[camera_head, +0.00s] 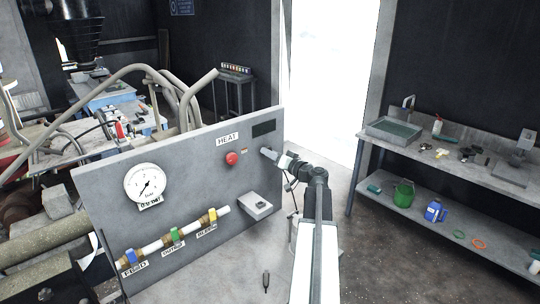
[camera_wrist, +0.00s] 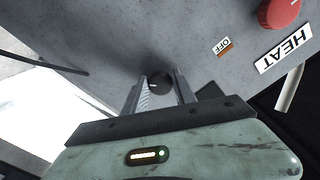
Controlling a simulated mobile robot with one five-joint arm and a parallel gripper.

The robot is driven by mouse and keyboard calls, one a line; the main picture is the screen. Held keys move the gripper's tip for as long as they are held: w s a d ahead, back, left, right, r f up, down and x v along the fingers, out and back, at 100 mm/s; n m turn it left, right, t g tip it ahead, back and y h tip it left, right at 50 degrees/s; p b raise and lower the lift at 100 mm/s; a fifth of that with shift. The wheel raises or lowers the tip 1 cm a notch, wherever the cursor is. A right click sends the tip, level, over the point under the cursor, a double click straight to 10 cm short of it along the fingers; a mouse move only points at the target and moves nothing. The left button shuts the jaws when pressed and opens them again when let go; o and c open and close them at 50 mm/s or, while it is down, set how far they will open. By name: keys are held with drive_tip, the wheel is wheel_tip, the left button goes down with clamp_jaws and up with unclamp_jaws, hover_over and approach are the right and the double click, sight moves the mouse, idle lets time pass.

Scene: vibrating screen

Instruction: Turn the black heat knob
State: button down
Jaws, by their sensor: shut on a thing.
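The black heat knob (camera_wrist: 160,84) sticks out of the grey panel in the wrist view. My gripper (camera_wrist: 161,90) has one finger on each side of it and is shut on it. In the head view my gripper (camera_head: 269,154) reaches the panel's right part, and it hides the knob there. A white HEAT label (camera_head: 228,140) and a small OFF label (camera_wrist: 223,46) are on the panel near the knob. The knob's pointer direction cannot be made out clearly.
A workbench (camera_head: 465,170) stands at the right. Open floor lies between panel and bench.

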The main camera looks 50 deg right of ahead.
drive_tip(key=m, duration=1.7)
drive_tip(key=r+m, duration=0.1)
drive_tip(key=m, duration=0.8)
drive_tip(key=shift+d+p, duration=0.1)
drive_tip(key=shift+p, duration=0.3)
drive_tip(key=shift+m, duration=0.3)
drive_tip(key=c, duration=1)
unclamp_jaws()
